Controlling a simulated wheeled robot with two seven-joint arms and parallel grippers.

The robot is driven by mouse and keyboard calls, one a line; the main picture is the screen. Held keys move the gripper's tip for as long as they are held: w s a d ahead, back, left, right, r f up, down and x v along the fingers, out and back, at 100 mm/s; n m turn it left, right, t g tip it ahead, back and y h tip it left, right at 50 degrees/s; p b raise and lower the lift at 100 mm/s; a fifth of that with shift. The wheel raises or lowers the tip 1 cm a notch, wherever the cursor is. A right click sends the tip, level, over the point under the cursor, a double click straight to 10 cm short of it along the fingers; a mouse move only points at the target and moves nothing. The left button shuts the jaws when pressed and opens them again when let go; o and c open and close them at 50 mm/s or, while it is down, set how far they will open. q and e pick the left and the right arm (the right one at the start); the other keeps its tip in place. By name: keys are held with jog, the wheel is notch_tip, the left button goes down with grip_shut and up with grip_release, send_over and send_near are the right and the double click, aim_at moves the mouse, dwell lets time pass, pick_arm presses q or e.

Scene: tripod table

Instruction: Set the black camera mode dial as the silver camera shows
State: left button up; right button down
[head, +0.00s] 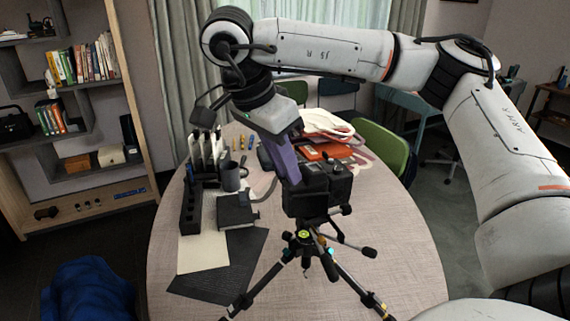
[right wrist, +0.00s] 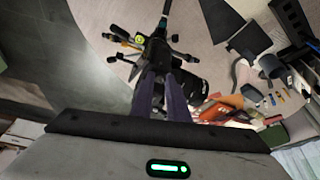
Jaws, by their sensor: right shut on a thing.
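The black camera (head: 318,196) sits upright on a tripod (head: 305,240) on the table. My right gripper (head: 291,178) reaches down from above, its purple fingers at the camera's top left. In the right wrist view the two fingers (right wrist: 170,80) meet the body of the black camera (right wrist: 155,52) and are close together. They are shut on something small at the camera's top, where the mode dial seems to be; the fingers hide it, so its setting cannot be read. I cannot make out the silver camera for certain. My left gripper is not in view.
A grey mug (head: 231,176), a black box (head: 238,211) and a black holder (head: 190,207) stand left of the tripod. An orange object (head: 313,151) lies behind the camera. A green chair (head: 382,148) is at the back right. The table's right front is clear.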

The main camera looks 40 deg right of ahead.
jog(key=shift+n, duration=0.6)
jog(key=c, duration=1.7)
grip_release()
jog(key=shift+s, duration=0.1)
jog(key=v, duration=1)
jog(key=shift+s+a+r, duration=0.15)
jog(key=shift+s, duration=0.05)
